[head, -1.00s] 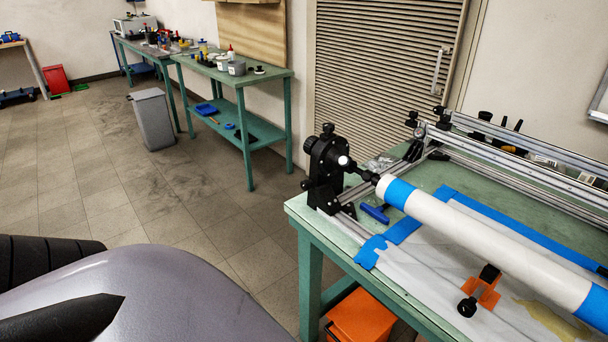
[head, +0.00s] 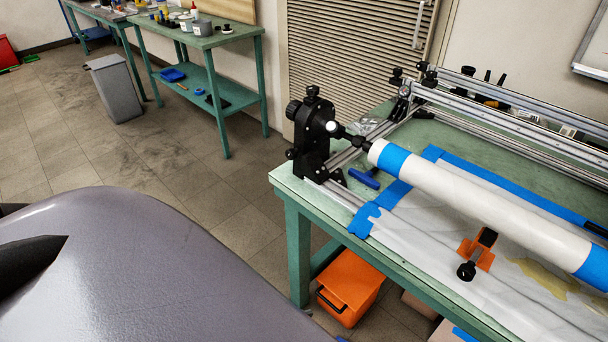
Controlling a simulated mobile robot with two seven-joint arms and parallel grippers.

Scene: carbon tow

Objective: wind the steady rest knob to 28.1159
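The steady rest is likely the small orange bracket (head: 470,249) under the white tube (head: 475,205) on the green bench. A round black knob (head: 466,271) sticks out from its front, low and near the bench's front side. A black block (head: 487,238) sits on the bracket just below the tube. No scale or reading shows on the knob. The tube has blue tape bands and is held at its left end by a black headstock (head: 313,135). Neither of my grippers is in view, and nothing touches the knob.
White sheet edged with blue tape (head: 363,219) covers part of the green bench (head: 286,177). A blue-handled tool (head: 363,178) lies by the headstock. Rails (head: 500,98) run behind. An orange bin (head: 350,287) stands below. Open floor lies left, with a grey bin (head: 115,90).

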